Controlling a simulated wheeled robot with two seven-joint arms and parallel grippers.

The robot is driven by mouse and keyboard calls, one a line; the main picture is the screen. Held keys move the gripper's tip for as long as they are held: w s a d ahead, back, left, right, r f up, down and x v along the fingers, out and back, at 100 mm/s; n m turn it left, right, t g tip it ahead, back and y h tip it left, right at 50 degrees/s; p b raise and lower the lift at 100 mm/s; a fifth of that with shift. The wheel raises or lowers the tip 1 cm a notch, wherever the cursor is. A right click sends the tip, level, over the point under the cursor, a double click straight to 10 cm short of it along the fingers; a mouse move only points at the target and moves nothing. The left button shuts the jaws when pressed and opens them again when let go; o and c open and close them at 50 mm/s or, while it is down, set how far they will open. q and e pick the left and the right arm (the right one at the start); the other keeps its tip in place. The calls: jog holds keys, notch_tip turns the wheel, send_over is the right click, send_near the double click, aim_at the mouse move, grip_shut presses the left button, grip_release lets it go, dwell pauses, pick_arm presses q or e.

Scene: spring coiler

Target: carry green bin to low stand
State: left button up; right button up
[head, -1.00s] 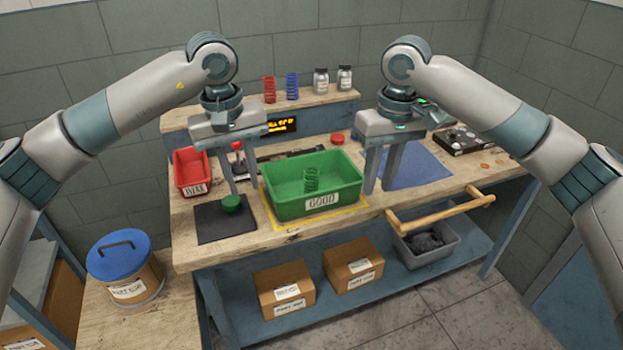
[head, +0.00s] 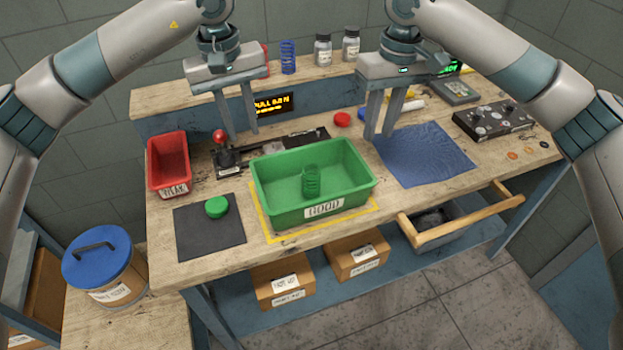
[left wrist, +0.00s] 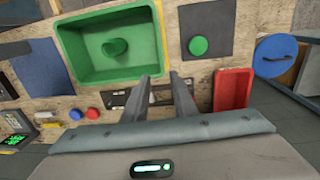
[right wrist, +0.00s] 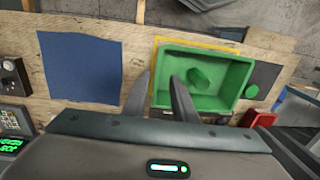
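The green bin (head: 275,205), labelled GOOD, stands on the yellow-outlined square on the workbench, with a green spring (head: 311,182) upright inside it. The bin also shows in the left wrist view (left wrist: 75,72) and the right wrist view (right wrist: 233,88). My left gripper (head: 242,136) is open and empty, above the bench behind the bin's left part. My right gripper (head: 380,134) is open and empty, above the bench behind the bin's right corner. Neither touches the bin as far as I can see. I cannot tell for sure which surface is the low stand; a low wooden-topped surface (head: 165,318) is at the lower left.
A blue-lidded tub (head: 110,285) stands on that low surface. A red bin (head: 153,170) and a dark mat (head: 215,245) with a green button (head: 217,207) lie left of the green bin. A blue mat (head: 430,155) lies right.

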aim_at(347, 182)
pick_arm(q)
jog(key=shift+s+r, duration=0.1)
jog(key=shift+s, duration=0.15)
pick_arm(e)
jog(key=shift+s+r, duration=0.1)
jog(key=shift+s, duration=0.1)
